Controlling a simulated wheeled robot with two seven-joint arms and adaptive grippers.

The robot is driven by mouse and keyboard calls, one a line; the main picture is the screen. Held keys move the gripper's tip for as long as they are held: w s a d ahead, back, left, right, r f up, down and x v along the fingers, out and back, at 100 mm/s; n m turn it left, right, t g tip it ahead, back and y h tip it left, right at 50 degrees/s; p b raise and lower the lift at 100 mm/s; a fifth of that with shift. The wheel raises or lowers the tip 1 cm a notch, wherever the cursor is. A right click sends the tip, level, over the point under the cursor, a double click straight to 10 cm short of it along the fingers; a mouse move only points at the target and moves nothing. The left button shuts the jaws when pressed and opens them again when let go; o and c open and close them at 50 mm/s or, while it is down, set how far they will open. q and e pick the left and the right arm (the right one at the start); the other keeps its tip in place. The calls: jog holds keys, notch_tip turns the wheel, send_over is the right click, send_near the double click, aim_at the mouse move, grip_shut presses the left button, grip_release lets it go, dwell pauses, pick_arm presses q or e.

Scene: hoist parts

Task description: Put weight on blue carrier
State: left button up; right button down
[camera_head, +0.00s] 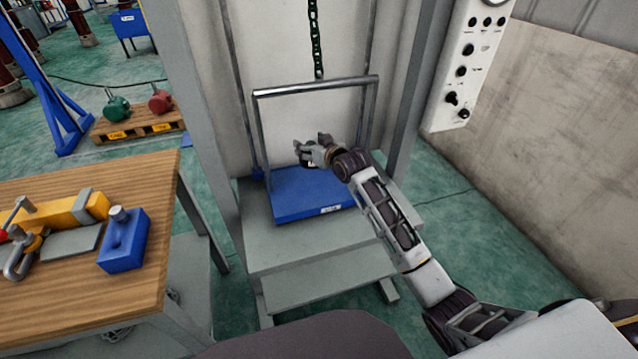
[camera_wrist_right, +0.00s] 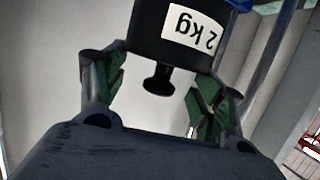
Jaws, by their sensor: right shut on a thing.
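The blue carrier (camera_head: 302,200) is a flat blue platform in a grey metal frame, below a hanging chain. My right gripper (camera_head: 312,152) is inside the frame, above the platform. In the right wrist view, the gripper (camera_wrist_right: 157,92) is shut on a black weight (camera_wrist_right: 150,28) with a white "2 kg" label. The weight's small black knob shows between the green-padded fingers. In the head view the weight is mostly hidden by the hand, and I cannot tell whether it touches the platform. My left gripper is out of view.
The carrier hangs over a grey stepped base (camera_head: 315,255) between grey posts. A wooden table (camera_head: 90,300) at left holds a blue block (camera_head: 125,242), a yellow tool (camera_head: 65,212) and a shackle (camera_head: 20,258). A control panel (camera_head: 466,65) is at upper right.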

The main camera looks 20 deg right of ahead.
aim_at(311, 162)
jog(key=shift+r, duration=0.35)
jog(key=shift+f+b, duration=0.35)
jog(key=shift+f, duration=1.95)
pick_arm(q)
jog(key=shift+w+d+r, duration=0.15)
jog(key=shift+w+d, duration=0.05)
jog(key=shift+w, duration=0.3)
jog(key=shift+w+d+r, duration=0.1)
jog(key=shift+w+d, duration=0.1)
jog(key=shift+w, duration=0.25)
pick_arm(e)
jog(key=shift+w+f, duration=0.1)
jog(key=shift+f, duration=0.65)
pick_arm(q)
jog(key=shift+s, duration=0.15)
pick_arm(e)
jog(key=shift+f, duration=0.9)
jog(key=shift+f+b, duration=0.3)
jog(key=shift+f, duration=0.7)
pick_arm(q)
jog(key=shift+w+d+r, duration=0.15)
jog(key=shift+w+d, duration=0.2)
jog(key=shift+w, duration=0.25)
